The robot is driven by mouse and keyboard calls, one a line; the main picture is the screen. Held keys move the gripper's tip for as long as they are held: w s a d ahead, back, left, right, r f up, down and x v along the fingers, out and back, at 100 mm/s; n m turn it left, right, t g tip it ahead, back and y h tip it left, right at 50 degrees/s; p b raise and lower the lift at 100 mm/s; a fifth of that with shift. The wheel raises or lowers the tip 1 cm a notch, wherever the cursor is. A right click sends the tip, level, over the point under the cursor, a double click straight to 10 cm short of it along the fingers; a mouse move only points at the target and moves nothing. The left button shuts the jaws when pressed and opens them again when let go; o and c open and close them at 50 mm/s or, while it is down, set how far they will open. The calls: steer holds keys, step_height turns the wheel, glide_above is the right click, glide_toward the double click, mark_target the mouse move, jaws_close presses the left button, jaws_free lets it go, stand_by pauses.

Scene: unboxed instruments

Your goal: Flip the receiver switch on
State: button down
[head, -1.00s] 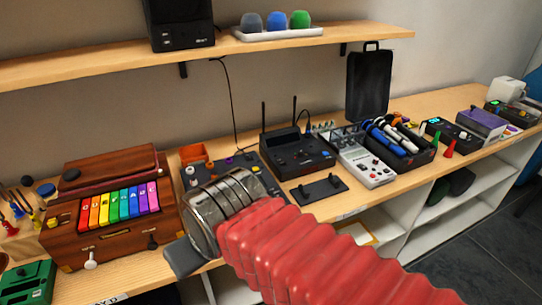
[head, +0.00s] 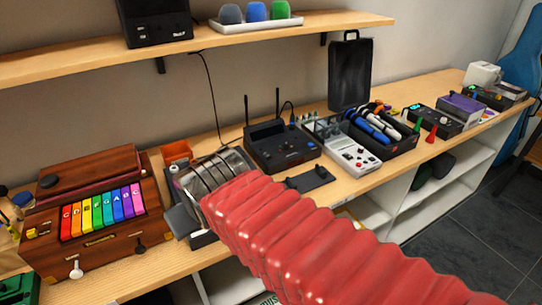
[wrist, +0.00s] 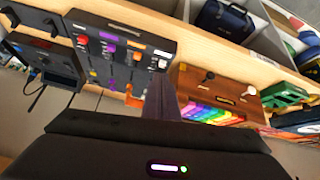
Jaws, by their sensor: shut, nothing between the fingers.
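The receiver (head: 285,152) is a black box with two upright antennas, on the bench near the middle of the head view. It also shows at the left of the wrist view (wrist: 42,58), upside down and partly cut off. Its switch is too small to make out. My gripper (wrist: 162,82) is shut and empty in the wrist view, pointing between a dark control panel and the wooden keyboard box, apart from the receiver. In the head view my arm and wrist hide most of the panel and the fingertips are not clear.
The dark control panel (wrist: 122,50) with colored knobs lies left of the receiver in the head view. The wooden box with rainbow keys (head: 95,240) stands farther left. A small black stand (head: 311,178) lies before the receiver; a grey mixer (head: 352,150) is to its right. A shelf (head: 250,38) overhangs behind.

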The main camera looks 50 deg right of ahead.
steer(key=w+d+r+m+t+h, duration=0.1)
steer(key=w+d+t+h, duration=0.2)
steer(key=d, duration=0.8)
steer(key=w+d+r+m+h, duration=0.15)
steer(key=w+d, duration=0.45)
steer(key=d, duration=0.6)
steer(key=s+d+f+t+y, duration=0.2)
steer(key=d+f, duration=0.4)
steer(key=d, duration=0.3)
steer(key=shift+s+d+t, duration=0.4)
steer(key=shift+s+t, duration=0.3)
steer(key=shift+s, duration=0.1)
steer(key=shift+f, duration=0.1)
glide_above(272, 163)
steer(key=f, duration=0.3)
steer(key=shift+w+d+f, duration=0.15)
steer(key=shift+w+f, duration=0.2)
steer(key=shift+w, duration=0.05)
steer(key=f, duration=0.3)
steer(key=shift+s, duration=0.25)
steer(key=shift+f, duration=0.45)
